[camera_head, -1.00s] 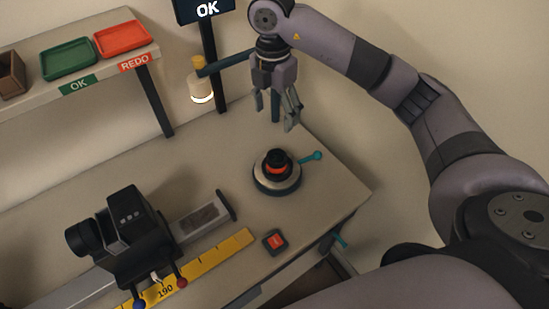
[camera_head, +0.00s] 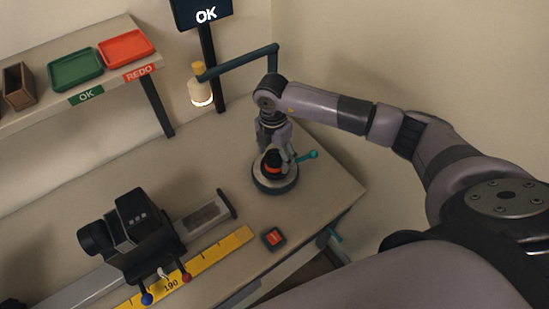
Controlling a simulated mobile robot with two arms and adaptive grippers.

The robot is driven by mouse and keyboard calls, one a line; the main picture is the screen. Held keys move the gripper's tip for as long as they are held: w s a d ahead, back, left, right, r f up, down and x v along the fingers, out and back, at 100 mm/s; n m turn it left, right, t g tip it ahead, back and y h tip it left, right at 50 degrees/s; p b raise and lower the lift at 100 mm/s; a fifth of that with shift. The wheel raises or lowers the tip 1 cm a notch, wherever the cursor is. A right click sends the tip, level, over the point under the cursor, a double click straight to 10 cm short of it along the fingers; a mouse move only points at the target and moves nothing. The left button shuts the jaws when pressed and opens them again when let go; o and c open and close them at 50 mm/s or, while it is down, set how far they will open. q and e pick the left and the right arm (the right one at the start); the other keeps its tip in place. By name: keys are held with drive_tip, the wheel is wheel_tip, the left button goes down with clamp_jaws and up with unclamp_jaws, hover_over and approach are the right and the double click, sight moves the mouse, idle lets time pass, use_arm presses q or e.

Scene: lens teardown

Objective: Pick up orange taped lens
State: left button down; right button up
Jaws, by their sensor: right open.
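The orange taped lens (camera_head: 272,163) is a small black cylinder with an orange band. It stands upright on a round turntable-like base (camera_head: 275,184) with a pale top, dark side and teal lever. My right gripper (camera_head: 279,157) points down from above at the lens, with its open fingers at the lens's height. The fingers partly cover the lens, and I cannot tell whether they touch it. My left gripper is not in view.
A black device (camera_head: 135,235) on a rail stands at left, beside a yellow ruler (camera_head: 210,256). A lamp (camera_head: 201,92) hangs behind. A red-buttoned box (camera_head: 273,238) lies in front. Green (camera_head: 75,70) and red (camera_head: 126,47) trays stand on the shelf.

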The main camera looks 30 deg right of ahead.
drive_tip(key=shift+f, duration=0.8)
drive_tip(key=shift+c, duration=0.3)
drive_tip(key=c, duration=1.4)
drive_tip(key=shift+r, duration=0.1)
drive_tip(key=shift+c, duration=0.2)
